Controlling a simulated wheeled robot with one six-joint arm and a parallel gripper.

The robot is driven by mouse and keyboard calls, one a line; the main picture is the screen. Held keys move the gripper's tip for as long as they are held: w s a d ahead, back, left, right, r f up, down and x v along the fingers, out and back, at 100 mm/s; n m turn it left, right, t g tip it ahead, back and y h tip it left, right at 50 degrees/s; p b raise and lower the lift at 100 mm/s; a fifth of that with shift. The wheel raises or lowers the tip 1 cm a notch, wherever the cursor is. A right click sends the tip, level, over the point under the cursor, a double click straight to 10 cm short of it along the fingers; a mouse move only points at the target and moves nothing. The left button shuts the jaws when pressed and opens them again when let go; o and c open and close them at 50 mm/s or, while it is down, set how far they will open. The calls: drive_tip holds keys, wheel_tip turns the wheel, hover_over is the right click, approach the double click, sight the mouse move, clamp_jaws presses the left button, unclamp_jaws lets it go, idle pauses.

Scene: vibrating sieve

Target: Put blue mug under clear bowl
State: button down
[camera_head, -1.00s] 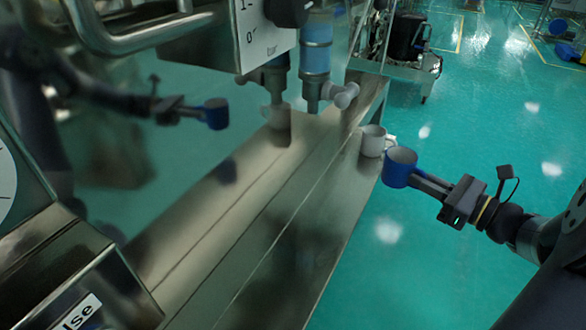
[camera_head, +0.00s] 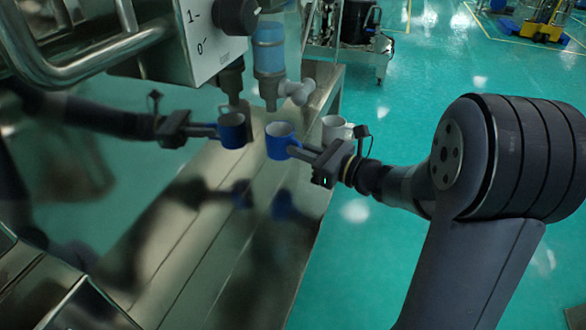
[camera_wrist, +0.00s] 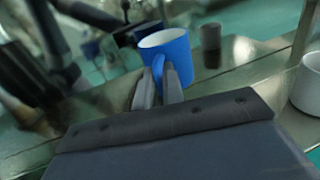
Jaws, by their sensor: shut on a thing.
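The blue mug (camera_head: 279,142) is upright with a pale inside, held above the metal ledge (camera_head: 262,215). My gripper (camera_head: 292,151) is shut on it from the right; in the wrist view the fingers (camera_wrist: 159,88) are closed at the handle of the blue mug (camera_wrist: 172,50). The clear bowl, a see-through cylinder with bluish contents (camera_head: 268,48), hangs above and slightly left of the mug in the head view.
A white mug (camera_head: 334,129) stands on the ledge behind my gripper and at the right edge of the wrist view (camera_wrist: 308,84). The shiny metal wall on the left mirrors my arm and the blue mug (camera_head: 232,130). A control box (camera_head: 210,30) is at upper left.

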drive_tip(key=shift+w+a, duration=0.15)
drive_tip(key=shift+a, duration=0.35)
drive_tip(key=shift+w+a, duration=0.15)
drive_tip(key=shift+a, duration=0.35)
drive_tip(key=f, duration=0.2)
drive_tip(key=shift+d+f, duration=0.3)
wheel_tip(320, 180, down, 3)
drive_tip(key=shift+f, duration=0.15)
drive_tip(key=shift+a+f+p, duration=0.2)
drive_tip(key=shift+f+p, duration=0.2)
drive_tip(key=shift+f, duration=0.15)
drive_tip(key=shift+f, duration=0.1)
